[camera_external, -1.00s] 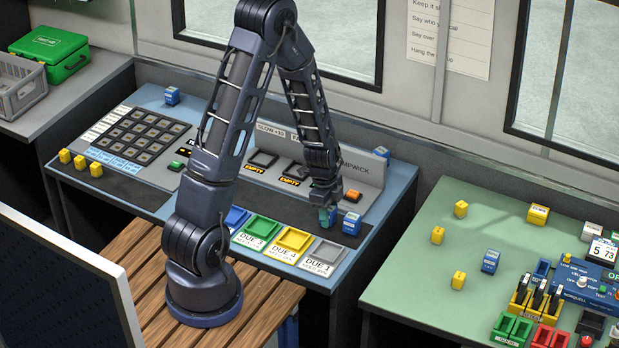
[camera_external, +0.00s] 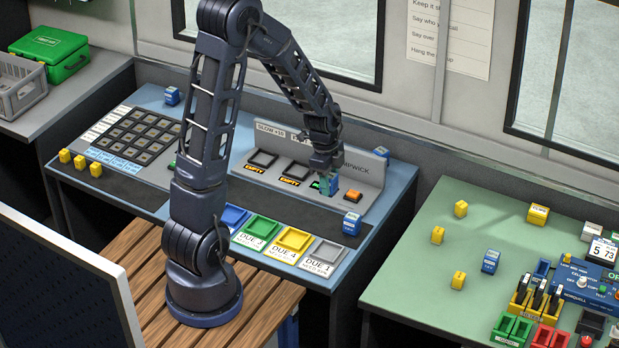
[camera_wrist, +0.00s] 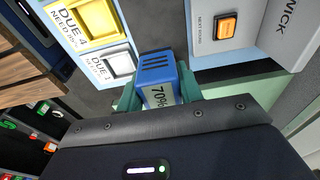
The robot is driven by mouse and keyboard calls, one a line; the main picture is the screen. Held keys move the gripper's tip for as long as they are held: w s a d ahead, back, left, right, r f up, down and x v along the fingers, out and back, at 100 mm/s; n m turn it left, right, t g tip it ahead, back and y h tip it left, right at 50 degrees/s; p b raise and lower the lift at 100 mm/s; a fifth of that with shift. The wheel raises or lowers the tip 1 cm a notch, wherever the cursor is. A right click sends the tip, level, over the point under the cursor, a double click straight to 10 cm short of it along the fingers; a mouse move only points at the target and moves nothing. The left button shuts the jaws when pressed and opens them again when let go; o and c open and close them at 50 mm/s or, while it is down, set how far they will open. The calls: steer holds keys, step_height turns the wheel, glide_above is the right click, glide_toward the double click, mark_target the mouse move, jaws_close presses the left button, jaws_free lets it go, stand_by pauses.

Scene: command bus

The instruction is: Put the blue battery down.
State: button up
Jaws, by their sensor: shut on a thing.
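My gripper (camera_external: 326,184) is shut on a blue battery (camera_wrist: 157,72), whose label reads 70%. In the wrist view the battery sits between the teal fingers, its ribbed top toward the picture's top. In the external view my gripper is low over the grey panel (camera_external: 362,176), between an empty-marked pad (camera_external: 294,172) and the orange button (camera_external: 353,195). The gripper hides most of the battery there, and I cannot tell whether it touches the panel. Another blue battery (camera_external: 352,223) stands on the desk to the right of the trays.
Blue, green, yellow (camera_external: 295,239) and grey (camera_external: 326,251) trays line the desk's front edge. A blue battery (camera_external: 382,153) stands behind the panel and another (camera_external: 172,96) at the back left. A dark strip of desk (camera_external: 275,205) is clear.

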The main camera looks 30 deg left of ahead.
step_height(320, 180, up, 8)
steer(key=shift+r, duration=0.25)
steer(key=shift+w+d, duration=0.15)
steer(key=shift+w, duration=0.05)
steer(key=w+d+r, duration=0.2)
steer(key=w+d, duration=0.7)
steer(key=d, duration=0.1)
glide_above(516, 249)
step_height(516, 249, down, 3)
steer(key=f, duration=1.9)
steer(key=shift+a, duration=0.25)
steer(key=shift+f, duration=0.15)
